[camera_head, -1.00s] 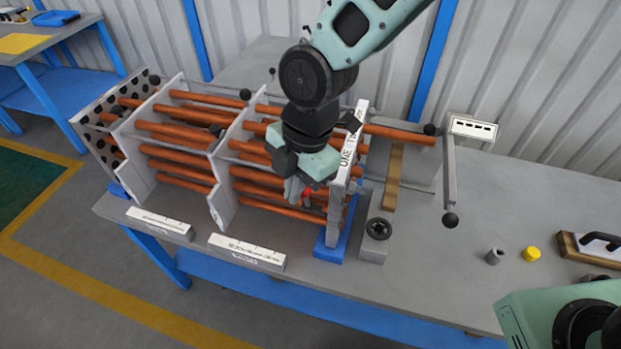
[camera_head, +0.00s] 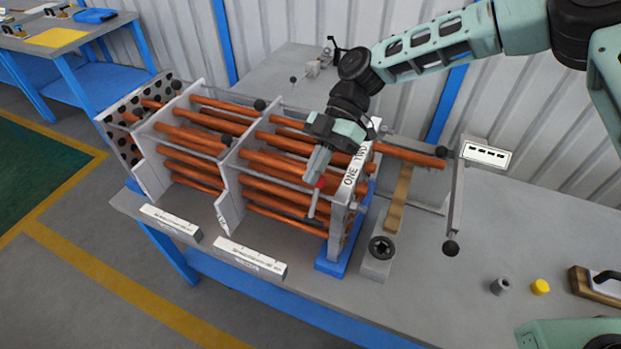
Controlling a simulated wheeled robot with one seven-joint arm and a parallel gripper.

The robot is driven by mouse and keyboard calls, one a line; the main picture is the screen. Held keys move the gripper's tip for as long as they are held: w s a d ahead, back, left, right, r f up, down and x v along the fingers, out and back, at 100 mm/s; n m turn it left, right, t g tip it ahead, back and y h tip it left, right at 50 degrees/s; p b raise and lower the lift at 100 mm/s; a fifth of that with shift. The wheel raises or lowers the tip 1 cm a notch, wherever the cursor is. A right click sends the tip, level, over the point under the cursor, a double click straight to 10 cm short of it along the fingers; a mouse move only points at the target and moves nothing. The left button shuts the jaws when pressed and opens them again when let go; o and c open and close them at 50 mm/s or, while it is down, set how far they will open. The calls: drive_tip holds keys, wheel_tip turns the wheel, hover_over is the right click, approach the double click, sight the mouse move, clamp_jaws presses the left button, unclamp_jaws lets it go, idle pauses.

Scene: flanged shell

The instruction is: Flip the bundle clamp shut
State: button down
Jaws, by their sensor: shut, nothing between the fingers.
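The tube bundle (camera_head: 282,182) of copper-coloured rods lies through upright plates on the table.
A rod (camera_head: 410,155) sticks out to the right towards a post with a white label (camera_head: 485,153). A block with a black ring (camera_head: 382,247), a grey cup (camera_head: 500,286) and a yellow cap (camera_head: 540,286) stand on the table (camera_head: 440,290).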

drive_tip(key=shift+w+d+f+b, duration=0.1)
drive_tip(key=shift+w+f+b, duration=0.1)
drive_tip(key=shift+w+b, duration=0.2)
drive_tip(key=shift+w, duration=0.1)
idle(0.3)
wheel_tip(320, 180, up, 2)
drive_tip(key=s+a+r, duration=0.1)
drive_tip(key=s+a, duration=0.1)
drive_tip(key=a, duration=0.1)
drive_tip(key=f+b+v, duration=0.1)
drive_tip(key=b+v, duration=0.3)
drive_tip(key=v, duration=0.5)
drive_tip(key=shift+w+d, duration=0.45)
drive_tip(key=shift+s+r, duration=0.1)
